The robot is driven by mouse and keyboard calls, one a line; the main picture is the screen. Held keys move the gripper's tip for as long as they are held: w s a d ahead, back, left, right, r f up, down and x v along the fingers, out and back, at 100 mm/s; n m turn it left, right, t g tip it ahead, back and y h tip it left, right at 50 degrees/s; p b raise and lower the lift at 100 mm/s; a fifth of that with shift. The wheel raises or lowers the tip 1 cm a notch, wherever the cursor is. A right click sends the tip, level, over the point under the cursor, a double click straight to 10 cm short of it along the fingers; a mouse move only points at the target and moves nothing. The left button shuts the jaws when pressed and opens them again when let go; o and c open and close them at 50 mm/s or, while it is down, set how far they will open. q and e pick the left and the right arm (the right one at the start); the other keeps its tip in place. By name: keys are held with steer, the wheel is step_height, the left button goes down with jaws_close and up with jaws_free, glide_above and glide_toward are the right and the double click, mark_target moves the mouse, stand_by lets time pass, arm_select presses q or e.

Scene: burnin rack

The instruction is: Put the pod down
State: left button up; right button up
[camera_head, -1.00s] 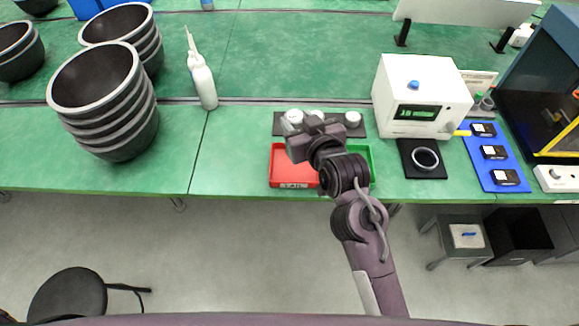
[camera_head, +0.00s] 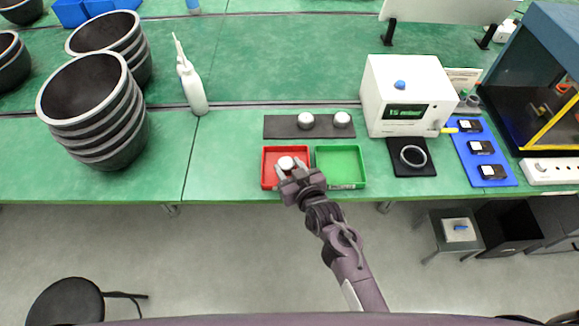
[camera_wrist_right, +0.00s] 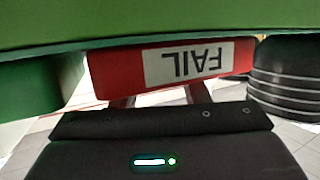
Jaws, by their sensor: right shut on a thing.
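The pod (camera_head: 287,162), a small round piece with a pale top, is held between the fingers of my right gripper (camera_head: 288,169). In the head view it is over the red tray (camera_head: 267,179); I cannot tell whether it touches the tray floor. In the right wrist view the red tray's front wall (camera_wrist_right: 118,72) carries an upside-down FAIL label, and the pod is hidden. The fingers (camera_wrist_right: 160,97) show just below that wall in the picture. Two similar pods (camera_head: 306,120) (camera_head: 342,119) sit on a dark strip (camera_head: 275,128) behind the trays. My left gripper is out of view.
An empty green tray (camera_head: 340,165) stands right beside the red one. Farther right are a white tester (camera_head: 408,85), a black pad with a ring (camera_head: 425,166) and a blue mat (camera_head: 478,150). A white bottle (camera_head: 192,88) and stacked bowls (camera_head: 98,115) stand left.

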steer(key=o, duration=1)
steer(key=shift+f, duration=0.1)
steer(key=b+v, duration=0.1)
steer(key=v, duration=1.1)
